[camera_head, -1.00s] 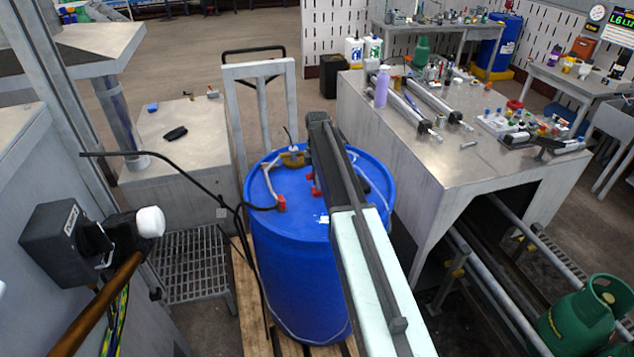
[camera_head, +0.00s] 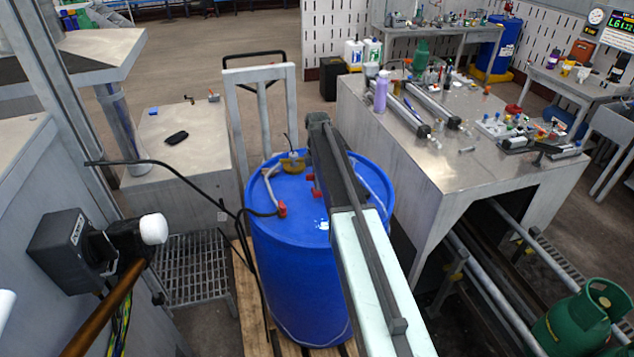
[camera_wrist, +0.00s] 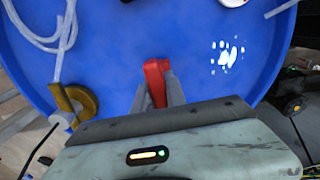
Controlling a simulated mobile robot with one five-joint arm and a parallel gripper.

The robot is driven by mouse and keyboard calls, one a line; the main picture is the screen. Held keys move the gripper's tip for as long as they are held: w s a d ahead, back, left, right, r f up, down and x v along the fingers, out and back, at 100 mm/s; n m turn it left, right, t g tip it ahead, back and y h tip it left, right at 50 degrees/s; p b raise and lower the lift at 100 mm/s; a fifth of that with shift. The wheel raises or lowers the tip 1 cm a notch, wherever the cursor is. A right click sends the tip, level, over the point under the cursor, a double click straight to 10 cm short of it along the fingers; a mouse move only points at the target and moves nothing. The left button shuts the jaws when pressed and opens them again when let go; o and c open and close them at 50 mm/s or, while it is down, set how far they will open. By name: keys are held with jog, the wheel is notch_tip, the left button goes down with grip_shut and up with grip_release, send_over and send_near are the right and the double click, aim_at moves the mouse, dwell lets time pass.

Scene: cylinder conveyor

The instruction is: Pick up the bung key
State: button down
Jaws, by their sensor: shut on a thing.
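A red part, which looks like the bung key (camera_wrist: 155,82), sits between the two grey fingers of my gripper (camera_wrist: 156,92) in the wrist view. The fingers are closed on it, over the top of the blue drum (camera_wrist: 110,60). In the head view my arm reaches over the drum (camera_head: 295,270), and red bits (camera_head: 312,180) show beside the arm's end. The arm hides most of the gripper there. I cannot tell whether the key touches the drum lid.
A brass-coloured fitting (camera_head: 292,162) and a hose with a red end (camera_head: 282,209) are on the drum top. A metal bench (camera_head: 400,160) with bottles and small parts stands right. A low cabinet (camera_head: 185,150) stands left.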

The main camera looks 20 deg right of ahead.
jog(key=s+a+r+p, duration=0.1)
jog(key=s+r, duration=0.1)
jog(key=s, duration=1.4)
jog(key=shift+a+r, duration=0.15)
jog(key=shift+a, duration=0.2)
